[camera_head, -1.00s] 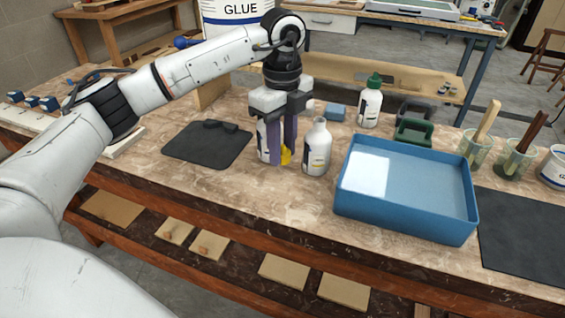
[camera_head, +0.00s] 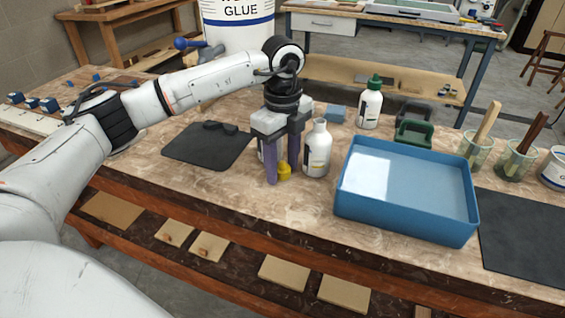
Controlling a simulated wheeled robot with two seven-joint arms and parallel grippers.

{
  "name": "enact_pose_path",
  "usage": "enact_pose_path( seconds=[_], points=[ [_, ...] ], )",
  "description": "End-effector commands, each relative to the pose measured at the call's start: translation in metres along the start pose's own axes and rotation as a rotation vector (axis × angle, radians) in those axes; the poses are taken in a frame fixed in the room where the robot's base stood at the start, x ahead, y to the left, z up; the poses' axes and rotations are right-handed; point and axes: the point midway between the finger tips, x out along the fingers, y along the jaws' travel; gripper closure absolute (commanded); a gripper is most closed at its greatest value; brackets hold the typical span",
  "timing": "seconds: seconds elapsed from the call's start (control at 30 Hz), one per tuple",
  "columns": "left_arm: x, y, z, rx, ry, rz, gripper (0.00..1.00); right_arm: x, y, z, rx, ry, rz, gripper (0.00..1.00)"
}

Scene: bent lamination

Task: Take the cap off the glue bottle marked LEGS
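An uncapped white bottle (camera_head: 318,150) stands upright near the blue tray, its narrow neck bare. A third bottle (camera_head: 369,108) with a green cap (camera_head: 375,81) stands farther back. The label words are too small to read, so I cannot tell which is LEGS. A yellow cap (camera_head: 284,174) appears to sit upright on the table, between or just in front of my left fingertips. My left gripper (camera_head: 282,170) points down with its fingers apart. My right gripper is not in view.
A blue tray (camera_head: 352,205) stands right of the bottles. Dark mats (camera_head: 205,152) lie left and far right. The table front is clear.

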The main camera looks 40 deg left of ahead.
Motion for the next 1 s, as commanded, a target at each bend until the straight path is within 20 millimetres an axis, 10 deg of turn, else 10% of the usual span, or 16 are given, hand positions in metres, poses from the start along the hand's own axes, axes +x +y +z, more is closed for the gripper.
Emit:
enact_pose_path(
  seconds=[0.27,0.7,1.0],
  points=[
    [-0.013,-0.001,-0.001,0.0,0.001,-0.003,0.55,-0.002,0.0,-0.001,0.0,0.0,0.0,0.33],
    [-0.101,-0.001,-0.001,0.001,0.0,-0.003,0.55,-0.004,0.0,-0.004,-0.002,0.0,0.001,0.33],
    [-0.124,0.0,0.0,0.0,0.001,0.0,0.55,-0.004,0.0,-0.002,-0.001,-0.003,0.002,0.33]
  ],
)
